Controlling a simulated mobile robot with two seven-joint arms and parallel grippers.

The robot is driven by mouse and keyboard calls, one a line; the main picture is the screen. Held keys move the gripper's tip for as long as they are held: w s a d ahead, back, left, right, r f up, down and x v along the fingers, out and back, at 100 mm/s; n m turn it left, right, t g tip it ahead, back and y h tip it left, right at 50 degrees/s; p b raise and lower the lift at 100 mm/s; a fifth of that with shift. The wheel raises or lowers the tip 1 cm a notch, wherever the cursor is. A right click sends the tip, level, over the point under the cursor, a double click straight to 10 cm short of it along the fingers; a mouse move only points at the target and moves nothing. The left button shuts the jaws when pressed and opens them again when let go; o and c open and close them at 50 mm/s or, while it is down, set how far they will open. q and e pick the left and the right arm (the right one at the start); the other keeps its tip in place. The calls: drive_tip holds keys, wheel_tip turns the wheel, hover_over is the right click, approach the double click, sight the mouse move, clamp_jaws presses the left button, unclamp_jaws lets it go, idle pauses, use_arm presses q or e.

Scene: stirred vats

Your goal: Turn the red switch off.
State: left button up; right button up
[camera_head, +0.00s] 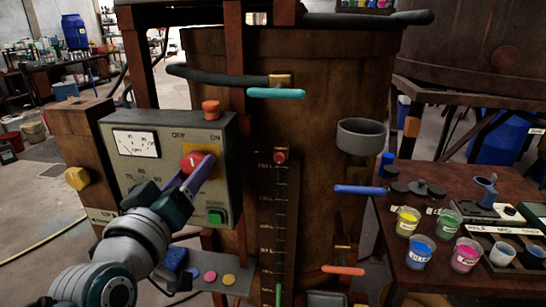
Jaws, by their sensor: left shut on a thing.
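The red switch (191,160) is a round knob on a yellow plate (216,168) on the front of a grey control box (222,137). "OFF" is printed above it to the left and "ON" above it to the right. My left gripper (197,167) comes up from below and is shut on the red switch. Its purple fingers hide the lower part of the knob, so which way the switch points is hard to tell. My right gripper is not in view.
The box also has a dial (136,143), a green button (216,216) and an orange-red button (211,107) on top. Behind stands a large brown vat (320,90) with coloured handles. A table (400,270) with paint cups is at the right.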

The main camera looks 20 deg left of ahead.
use_arm(q)
drive_tip(key=shift+n+b, duration=0.45)
drive_tip(key=shift+n, duration=3.75)
drive_tip(key=o, duration=1.4)
drive_tip(key=v, duration=1)
drive_tip(key=shift+a+b, duration=0.1)
drive_tip(key=shift+b, duration=0.3)
